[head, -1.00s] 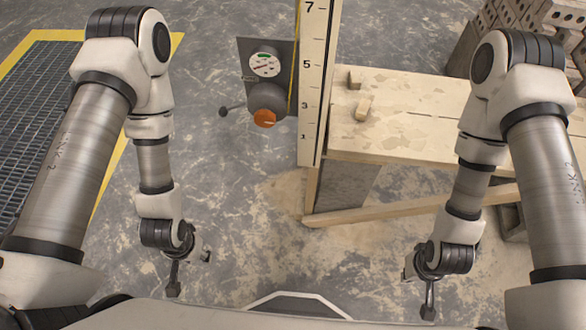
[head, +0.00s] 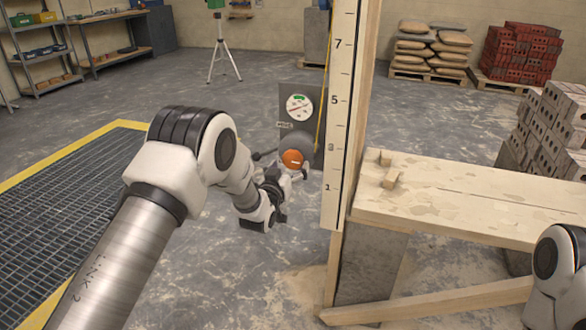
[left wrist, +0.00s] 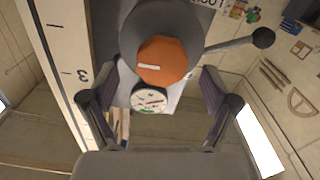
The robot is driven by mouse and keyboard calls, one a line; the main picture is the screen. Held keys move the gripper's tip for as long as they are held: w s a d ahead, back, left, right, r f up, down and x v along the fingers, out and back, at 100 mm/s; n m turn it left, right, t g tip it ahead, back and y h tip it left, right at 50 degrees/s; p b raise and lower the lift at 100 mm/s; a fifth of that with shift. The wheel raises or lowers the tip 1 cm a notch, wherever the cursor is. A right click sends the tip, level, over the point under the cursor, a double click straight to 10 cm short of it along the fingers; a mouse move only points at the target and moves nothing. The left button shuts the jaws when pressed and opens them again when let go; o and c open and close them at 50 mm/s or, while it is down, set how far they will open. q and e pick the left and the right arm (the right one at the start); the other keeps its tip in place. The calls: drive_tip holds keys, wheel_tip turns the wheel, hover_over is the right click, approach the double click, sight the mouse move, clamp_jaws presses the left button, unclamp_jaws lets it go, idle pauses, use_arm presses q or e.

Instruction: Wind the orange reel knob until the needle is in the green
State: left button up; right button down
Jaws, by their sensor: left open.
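The orange reel knob (head: 293,159) has a white mark and sits on the front of a dark grey reel (head: 293,138). It also shows in the left wrist view (left wrist: 162,60). Above it in the head view is a round white gauge (head: 299,107) with a green band at its top and a thin reddish needle, which appears to lie outside the green. My left gripper (head: 288,172) is close to the knob. In the left wrist view its open fingers (left wrist: 161,84) stand either side of the knob's line, apparently not touching it. My right gripper is out of view.
A lever with a dark ball (left wrist: 263,38) sticks out beside the reel. A tall numbered board (head: 340,120) stands right of the reel, close to the left gripper. A wooden bench (head: 470,205) with small blocks is farther right. Open floor lies left of the reel.

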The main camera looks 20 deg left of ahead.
sight(290, 161)
use_arm(q)
drive_tip(key=w, duration=0.3)
drive_tip(key=shift+w+f, duration=0.15)
drive_tip(key=shift+w, duration=0.1)
drive_tip(key=c, duration=1.2)
drive_tip(key=shift+m, duration=0.4)
drive_tip(key=m, duration=0.4)
drive_tip(key=shift+a+m+b, duration=0.15)
drive_tip(key=shift+m+b, duration=0.15)
drive_tip(key=shift+b, duration=0.1)
drive_tip(key=m, duration=1)
drive_tip(key=shift+a+m+b, duration=0.1)
drive_tip(key=shift+m+b, duration=0.3)
drive_tip(key=m, duration=0.5)
drive_tip(key=shift+m, duration=0.3)
